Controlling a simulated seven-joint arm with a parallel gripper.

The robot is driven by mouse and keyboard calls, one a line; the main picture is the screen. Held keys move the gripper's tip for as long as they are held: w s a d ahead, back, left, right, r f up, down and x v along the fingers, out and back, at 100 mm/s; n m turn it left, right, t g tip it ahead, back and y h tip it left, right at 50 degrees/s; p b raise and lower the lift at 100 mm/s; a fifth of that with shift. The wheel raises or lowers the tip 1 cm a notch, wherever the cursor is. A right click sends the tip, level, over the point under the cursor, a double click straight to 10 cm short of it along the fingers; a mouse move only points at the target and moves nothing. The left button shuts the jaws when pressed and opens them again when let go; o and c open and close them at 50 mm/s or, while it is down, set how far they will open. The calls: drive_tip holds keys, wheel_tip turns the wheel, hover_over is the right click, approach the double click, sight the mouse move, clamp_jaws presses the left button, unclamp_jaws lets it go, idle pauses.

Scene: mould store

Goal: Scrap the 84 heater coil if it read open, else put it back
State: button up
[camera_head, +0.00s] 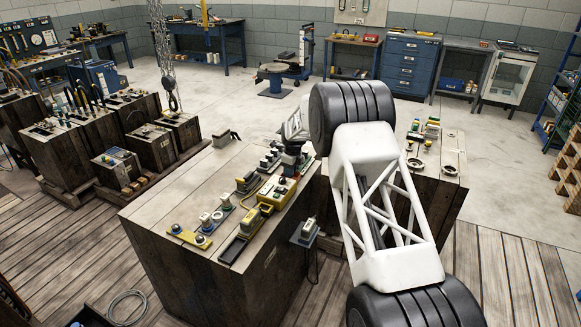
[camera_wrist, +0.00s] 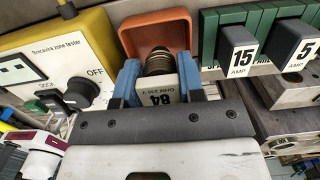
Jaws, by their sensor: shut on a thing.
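My gripper (camera_wrist: 160,84) is shut on the 84 heater coil (camera_wrist: 159,63), with one blue finger on each side. The coil has a dark ribbed body and a white label reading "84 OHM 230 V". An orange open-topped holder (camera_wrist: 157,22) stands around or just behind it; I cannot tell whether the coil touches it. The yellow zone tester (camera_wrist: 48,48) is left of my gripper, with a black knob beside the word OFF. No reading is legible. In the head view my arm hides most of the gripper and the coil, above the workbench near the tester (camera_head: 277,193).
Right of the gripper is a green rack (camera_wrist: 208,38) with blocks marked 15 AMP (camera_wrist: 238,52) and 5 (camera_wrist: 298,50). Several small parts crowd the wooden block top (camera_head: 170,185), whose left part is clear. A hook on a chain (camera_head: 172,102) hangs behind.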

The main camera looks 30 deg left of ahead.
drive_tip(key=shift+f, duration=0.5)
drive_tip(key=o, duration=1)
drive_tip(key=shift+c, duration=0.7)
